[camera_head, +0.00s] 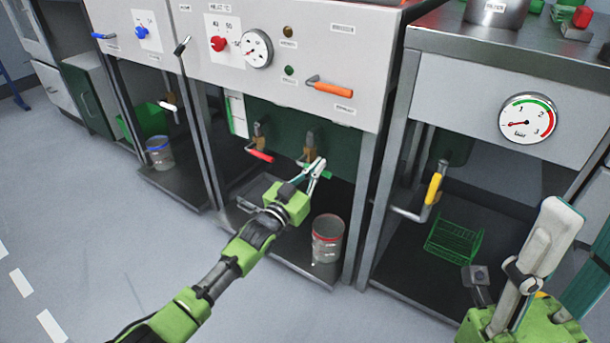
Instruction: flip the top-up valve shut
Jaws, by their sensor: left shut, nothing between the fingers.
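A valve with a green lever handle (325,173) sits under the middle cabinet's front panel. Its brass body (310,146) is just above. My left gripper (319,164) is shut and empty, with its fingertips at the green handle and partly covering it. I cannot tell whether they touch. Similar levers are red (260,155), orange (330,90) on the panel, and yellow (433,188) on the right bench. The labels are too small to read, so I cannot tell which is the top-up valve. My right gripper (582,222) is at the lower right, its fingers apart, partly cut off.
A blue-rimmed can (160,153) is farther left. A green wire basket (453,240) is under the right bench. Steel posts (375,170) separate the bays.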

